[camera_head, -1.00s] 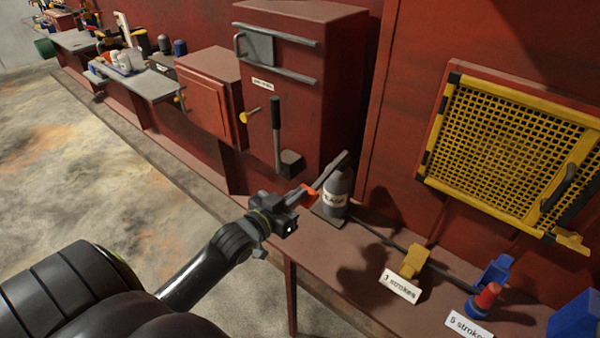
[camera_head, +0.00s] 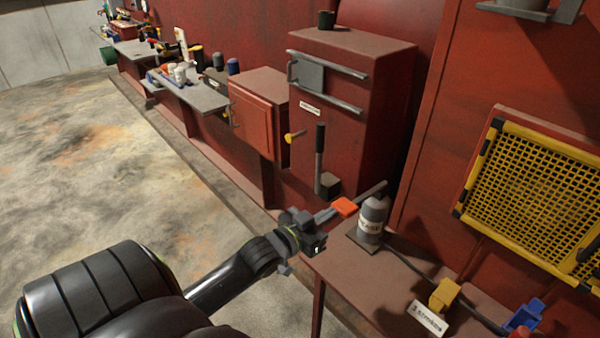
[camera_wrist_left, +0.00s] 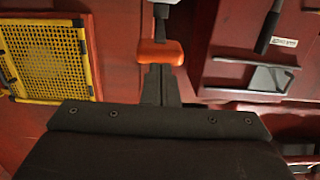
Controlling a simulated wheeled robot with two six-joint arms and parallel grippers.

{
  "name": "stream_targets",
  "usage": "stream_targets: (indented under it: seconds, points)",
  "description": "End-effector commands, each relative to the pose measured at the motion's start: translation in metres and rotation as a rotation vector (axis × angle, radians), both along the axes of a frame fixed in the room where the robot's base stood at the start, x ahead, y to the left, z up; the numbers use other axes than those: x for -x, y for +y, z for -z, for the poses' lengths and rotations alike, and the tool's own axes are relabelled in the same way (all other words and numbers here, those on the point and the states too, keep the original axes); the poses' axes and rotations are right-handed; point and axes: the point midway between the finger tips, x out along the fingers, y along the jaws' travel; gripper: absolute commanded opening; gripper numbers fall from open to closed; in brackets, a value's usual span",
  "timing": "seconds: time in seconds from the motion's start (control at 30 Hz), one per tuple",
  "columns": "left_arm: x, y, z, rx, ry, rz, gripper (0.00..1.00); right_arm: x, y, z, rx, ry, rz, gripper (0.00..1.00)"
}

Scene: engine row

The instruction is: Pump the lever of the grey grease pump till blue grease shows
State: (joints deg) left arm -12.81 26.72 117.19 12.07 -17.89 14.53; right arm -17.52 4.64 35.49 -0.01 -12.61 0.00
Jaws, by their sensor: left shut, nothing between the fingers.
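The grey grease pump (camera_head: 371,222), a bottle-shaped body with a pale label, stands at the near left end of the red bench. Its lever slopes across the top, down to an orange grip (camera_head: 346,206) on the left. My left gripper (camera_head: 332,212) is shut and empty, its fingertips right at the orange grip. The left wrist view shows the closed fingers (camera_wrist_left: 160,77) pointing at the orange grip (camera_wrist_left: 160,52); I cannot tell whether they touch it. No blue grease shows on the pump. My right gripper is out of view.
A card reading "3 strokes" (camera_head: 427,318) lies on the bench by a yellow block (camera_head: 445,295), with a blue part (camera_head: 524,314) farther right. A dark hose runs along the bench. A red cabinet (camera_head: 350,105) stands behind the pump. The floor at left is clear.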

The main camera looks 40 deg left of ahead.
Motion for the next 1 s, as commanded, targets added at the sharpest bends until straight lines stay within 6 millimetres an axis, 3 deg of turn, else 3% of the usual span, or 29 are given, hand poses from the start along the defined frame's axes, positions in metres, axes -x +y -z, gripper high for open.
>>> stream_targets:
  seconds: [0.2, 0.4, 0.6, 1.0]
  points:
    - [0.043, 0.003, -0.001, -0.003, -0.001, 0.001, 0.00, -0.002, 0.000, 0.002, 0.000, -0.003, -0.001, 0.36]
    - [0.068, 0.005, -0.003, -0.002, -0.004, 0.000, 0.00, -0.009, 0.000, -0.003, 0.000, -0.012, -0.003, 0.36]
    - [0.078, 0.005, -0.004, -0.001, -0.007, 0.003, 0.00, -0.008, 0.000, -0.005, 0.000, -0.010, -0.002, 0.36]
    - [0.079, 0.005, -0.004, 0.000, -0.008, 0.003, 0.00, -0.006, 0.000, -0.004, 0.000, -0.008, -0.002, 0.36]
